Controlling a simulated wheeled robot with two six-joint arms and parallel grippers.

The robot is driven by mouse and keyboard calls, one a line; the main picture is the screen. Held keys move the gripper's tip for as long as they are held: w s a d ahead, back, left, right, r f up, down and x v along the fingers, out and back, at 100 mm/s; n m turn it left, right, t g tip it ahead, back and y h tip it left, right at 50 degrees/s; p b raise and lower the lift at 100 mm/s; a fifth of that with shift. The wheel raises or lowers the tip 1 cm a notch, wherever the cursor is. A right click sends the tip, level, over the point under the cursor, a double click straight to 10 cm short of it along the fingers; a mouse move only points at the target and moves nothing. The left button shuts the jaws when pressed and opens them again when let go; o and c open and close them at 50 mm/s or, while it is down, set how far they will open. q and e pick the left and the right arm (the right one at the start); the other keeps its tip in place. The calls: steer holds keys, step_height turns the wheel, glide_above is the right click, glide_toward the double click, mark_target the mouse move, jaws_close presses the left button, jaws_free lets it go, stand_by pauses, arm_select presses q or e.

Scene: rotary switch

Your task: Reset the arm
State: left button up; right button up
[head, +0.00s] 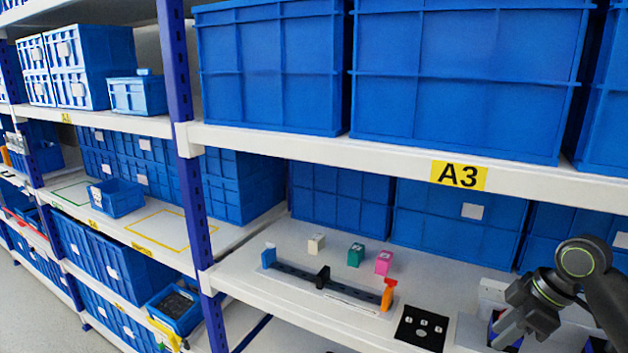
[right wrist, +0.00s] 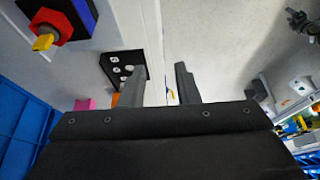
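The rotary switch shows in the right wrist view at top left: a yellow knob (right wrist: 43,42) on a red and black body (right wrist: 58,18) with blue beside it. In the head view my right gripper (head: 505,340) is at the lower right and covers most of the switch; only bits of blue and red show around it. In the right wrist view the two grey fingers (right wrist: 158,84) stand apart with nothing between them, off to the right of the knob and not touching it. My left gripper is not in view.
A black panel (head: 418,337) with white pieces lies on the shelf left of my right gripper. Further left are a black rail (head: 310,281) with blue and orange ends, and white, green and pink (head: 384,262) blocks. The A3 shelf edge (head: 400,163) runs above.

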steer(key=s+a+f+m+h, duration=0.1)
steer(key=s+a+f+m, duration=0.15)
steer(key=s+f, duration=0.55)
steer(key=s+a+f+m+h, duration=0.1)
steer(key=s+a+f+m, duration=0.2)
steer(key=f, duration=0.8)
steer(key=s+a+f+m+t+h, duration=0.1)
steer(key=s+m+h, duration=0.15)
steer(key=s, duration=0.65)
steer(key=s+f+m+t+h, duration=0.15)
steer(key=s+m, duration=0.25)
steer(key=s, duration=0.5)
step_height(320, 180, down, 28)
steer(key=d+g+b, duration=0.2)
arm_select(q)
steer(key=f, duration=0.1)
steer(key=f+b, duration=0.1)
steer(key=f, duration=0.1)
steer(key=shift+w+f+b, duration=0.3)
steer(key=shift+b, duration=0.05)
arm_select(e)
steer(key=s+a+f+g+y, duration=0.1)
steer(key=s+f, duration=1.3)
steer(key=f, duration=0.2)
steer(key=shift+a+f, duration=0.2)
steer(key=shift+a, duration=0.2)
